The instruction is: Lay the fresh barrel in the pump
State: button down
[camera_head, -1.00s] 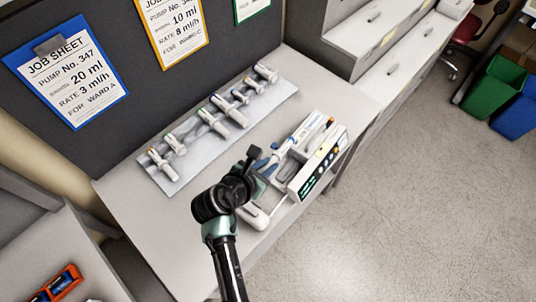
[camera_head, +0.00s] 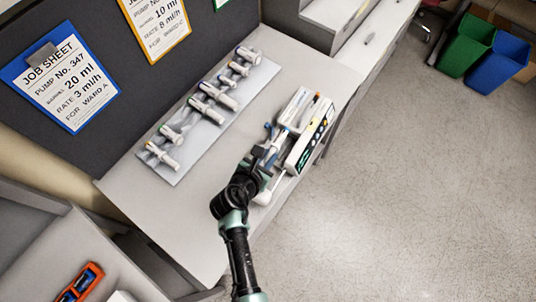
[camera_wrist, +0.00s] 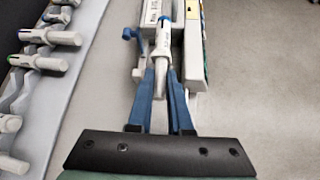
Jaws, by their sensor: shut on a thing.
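My gripper (camera_head: 270,160) is at the near left end of the white pump (camera_head: 311,140), which lies on the bench with its lit panel facing front right. In the wrist view the two blue fingers (camera_wrist: 162,100) are shut on a pale barrel (camera_wrist: 162,50) with a blue band near its far end. The barrel points away along the pump (camera_wrist: 193,45) and overlaps its body in the picture. Whether it touches the pump's cradle cannot be told. A blue part (camera_wrist: 131,34) sticks out on the pump's left side. In the head view the arm hides part of the pump's near end.
A grey tray (camera_head: 178,172) behind my gripper holds several barrels with coloured ends. Job sheets (camera_head: 65,75) hang on the dark panel behind, one reading 20 ml, 3 ml/h. Bare bench (camera_head: 190,215) lies left of my arm. The bench's front edge is close to the pump.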

jog(key=shift+f+b, duration=1.9)
jog(key=shift+f, duration=0.05)
jog(key=shift+f+b, duration=1.05)
jog(key=shift+f, duration=0.5)
jog(key=shift+f, duration=0.25)
jog(key=c, duration=0.8)
grip_release()
jog(key=shift+o, duration=0.2)
jog(key=shift+r+p, duration=0.15)
jog(key=shift+p, duration=0.2)
jog(key=shift+r+p, duration=3.4)
jog(key=shift+p, duration=0.2)
